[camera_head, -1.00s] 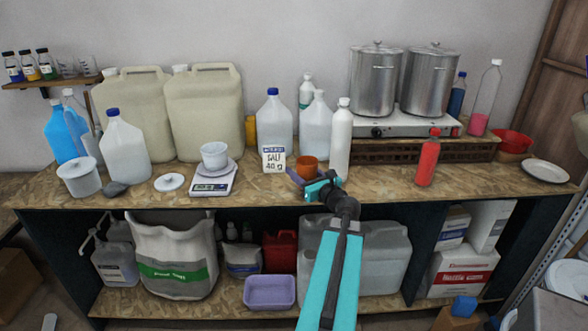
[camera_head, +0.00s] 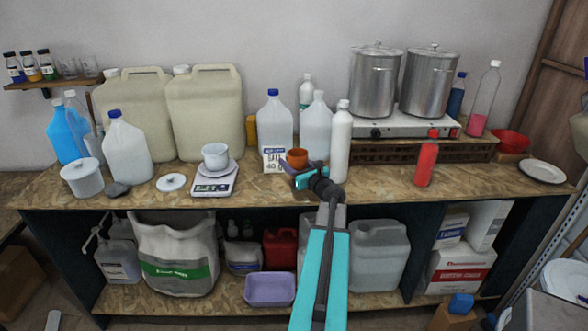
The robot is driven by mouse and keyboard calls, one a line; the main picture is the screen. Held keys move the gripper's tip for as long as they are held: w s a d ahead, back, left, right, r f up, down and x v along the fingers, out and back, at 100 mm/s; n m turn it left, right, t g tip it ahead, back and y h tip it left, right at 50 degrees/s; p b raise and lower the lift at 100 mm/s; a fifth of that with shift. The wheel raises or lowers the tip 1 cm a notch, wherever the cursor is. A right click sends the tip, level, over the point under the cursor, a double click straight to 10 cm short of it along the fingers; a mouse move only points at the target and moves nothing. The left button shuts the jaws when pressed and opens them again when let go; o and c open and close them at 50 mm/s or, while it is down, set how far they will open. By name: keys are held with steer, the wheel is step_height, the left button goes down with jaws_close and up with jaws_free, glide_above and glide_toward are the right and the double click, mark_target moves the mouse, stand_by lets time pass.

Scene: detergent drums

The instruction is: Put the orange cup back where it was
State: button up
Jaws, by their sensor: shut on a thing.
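The orange cup (camera_head: 297,157) is over the wooden bench top (camera_head: 390,185), in front of a clear jug with a blue cap (camera_head: 272,122). My gripper (camera_head: 295,168) is shut on the cup, reaching it from the front right. The cup looks upright. It overlaps the right edge of a white label card reading "SALT" (camera_head: 272,158). The gripper hides the cup's lower part, so I cannot tell whether it touches the bench.
A white bottle (camera_head: 341,143) stands close to the right of the cup. A scale (camera_head: 214,181) bearing a white tub (camera_head: 215,155) stands to the left. A red bottle (camera_head: 427,160) is further right. The bench front between scale and gripper is clear.

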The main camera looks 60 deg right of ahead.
steer(key=shift+f, duration=0.1)
steer(key=shift+o, duration=0.2)
steer(key=shift+f+p, duration=0.85)
steer(key=shift+f, duration=0.8)
steer(key=shift+f, duration=0.15)
steer(key=o, duration=1.1)
steer(key=b+v, duration=0.3)
steer(key=v, duration=0.7)
steer(key=shift+s+a+b, duration=0.25)
steer(key=shift+s+b, duration=0.1)
steer(key=shift+b, duration=0.05)
steer(key=shift+s+a, duration=0.2)
steer(key=shift+s, duration=0.4)
